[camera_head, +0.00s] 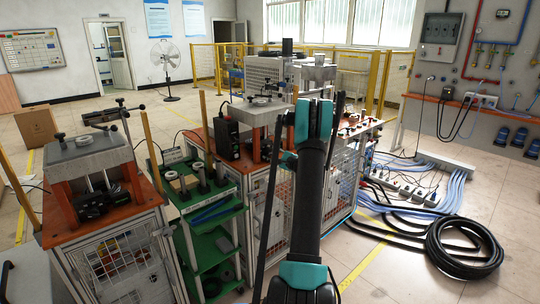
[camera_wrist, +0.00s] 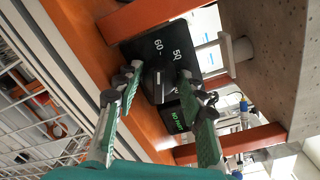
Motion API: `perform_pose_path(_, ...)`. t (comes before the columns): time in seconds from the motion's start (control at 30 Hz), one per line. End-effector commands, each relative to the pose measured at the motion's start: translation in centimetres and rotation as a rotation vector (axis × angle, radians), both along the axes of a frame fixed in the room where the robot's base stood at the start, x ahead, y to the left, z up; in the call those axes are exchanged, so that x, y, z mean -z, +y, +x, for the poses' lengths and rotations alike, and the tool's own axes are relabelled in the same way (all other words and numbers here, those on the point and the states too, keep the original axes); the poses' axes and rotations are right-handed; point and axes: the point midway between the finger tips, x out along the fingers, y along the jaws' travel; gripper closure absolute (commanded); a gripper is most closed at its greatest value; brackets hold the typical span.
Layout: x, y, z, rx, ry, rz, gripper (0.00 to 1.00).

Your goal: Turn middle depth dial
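In the wrist view, a black box (camera_wrist: 136,49) with white markings "60" and "50" sits on an orange surface. A dark dial (camera_wrist: 158,84) with a pale pointer line is on its face, partly hidden by the fingers. My gripper (camera_wrist: 162,82) is open, its two green-and-grey fingers apart on either side of the dial. I cannot tell whether the fingertips touch it. In the head view, a black box (camera_head: 228,138) stands on the middle machine, left of my arm. My fingers cannot be made out there, as my arm covers that area.
In the wrist view, a concrete-like block (camera_wrist: 277,60) and orange frame bars (camera_wrist: 235,142) lie close to the right of the gripper. A wire-mesh side (camera_wrist: 45,95) is at left. In the head view, a green cart (camera_head: 205,205) stands between the left and middle machines.

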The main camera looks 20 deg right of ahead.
Motion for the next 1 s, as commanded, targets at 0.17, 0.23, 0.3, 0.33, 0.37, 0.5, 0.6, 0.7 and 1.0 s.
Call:
perform_pose_path(0.17, 0.0, 0.0, 0.0, -0.001, 0.001, 0.0, 0.46)
perform_pose_path(0.23, 0.0, 0.0, 0.0, -0.001, 0.001, 0.0, 0.46)
perform_pose_path(0.3, 0.1, 0.0, 0.0, -0.001, 0.001, 0.0, 0.46)
perform_pose_path(0.33, 0.1, 0.0, -0.1, 0.0, 0.001, -0.001, 0.46)
perform_pose_path(0.37, 0.1, -0.1, -0.2, 0.0, 0.001, -0.001, 0.46)
perform_pose_path(0.5, 0.0, -0.6, -1.3, 0.002, 0.001, 0.0, 0.46)
perform_pose_path(0.6, -0.1, -1.1, -2.6, 0.003, 0.001, 0.0, 0.46)
perform_pose_path(0.7, -0.1, -1.7, -4.0, 0.002, 0.0, 0.0, 0.46)
perform_pose_path(1.0, -0.3, -2.9, -7.1, 0.003, 0.0, 0.001, 0.46)
